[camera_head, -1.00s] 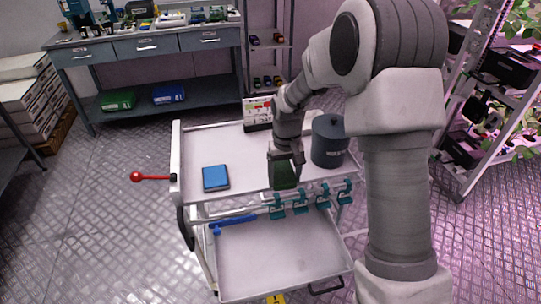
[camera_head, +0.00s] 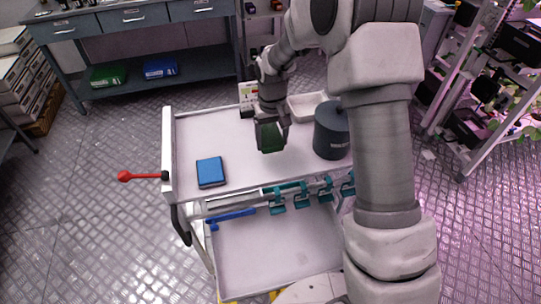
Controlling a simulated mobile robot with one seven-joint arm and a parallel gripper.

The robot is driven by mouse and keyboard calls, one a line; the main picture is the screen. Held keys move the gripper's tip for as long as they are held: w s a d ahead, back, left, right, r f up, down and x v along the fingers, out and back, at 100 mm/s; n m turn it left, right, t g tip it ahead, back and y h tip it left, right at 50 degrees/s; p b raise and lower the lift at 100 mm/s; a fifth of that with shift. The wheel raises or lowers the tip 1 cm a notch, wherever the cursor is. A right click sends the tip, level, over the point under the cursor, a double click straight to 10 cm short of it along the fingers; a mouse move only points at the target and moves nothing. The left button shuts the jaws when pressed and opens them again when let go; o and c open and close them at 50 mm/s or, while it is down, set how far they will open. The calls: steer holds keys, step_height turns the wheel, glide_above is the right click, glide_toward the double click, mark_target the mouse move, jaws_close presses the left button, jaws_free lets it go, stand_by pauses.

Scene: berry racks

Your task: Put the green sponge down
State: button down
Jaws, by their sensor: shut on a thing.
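My gripper (camera_head: 271,132) points down over the top tray of the white cart (camera_head: 235,178) and is shut on the green sponge (camera_head: 271,139). The sponge is dark green and hangs between the fingers. It is at or a little above the tray surface; I cannot tell whether it touches. A blue sponge (camera_head: 211,172) lies flat on the tray, to the left of my gripper.
A dark grey lidded canister (camera_head: 331,132) stands right of my gripper. A white bin (camera_head: 306,106) is behind it. Teal clips (camera_head: 302,198) line the cart's front rail. A red-knobbed lever (camera_head: 125,176) sticks out left. The tray is clear between the blue sponge and my gripper.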

mark_target(272, 141)
steer(key=shift+f, duration=4.2)
jaws_free()
step_height(272, 141, up, 13)
steer(key=shift+f, duration=0.15)
steer(key=s+d+r+m+t, duration=0.1)
steer(key=s+d+r, duration=0.2)
steer(key=s+r, duration=0.35)
steer(key=s+d+r+t, duration=0.2)
steer(key=s+d+r, duration=0.15)
steer(key=r, duration=0.55)
steer(key=s+d+r+t, duration=0.1)
steer(key=s+d+r, duration=0.1)
steer(key=s, duration=0.6)
steer(key=s+d+r+m+t, duration=0.1)
steer(key=s+d+r, duration=0.1)
steer(key=s, duration=0.6)
steer(key=shift+s+m+t, duration=0.3)
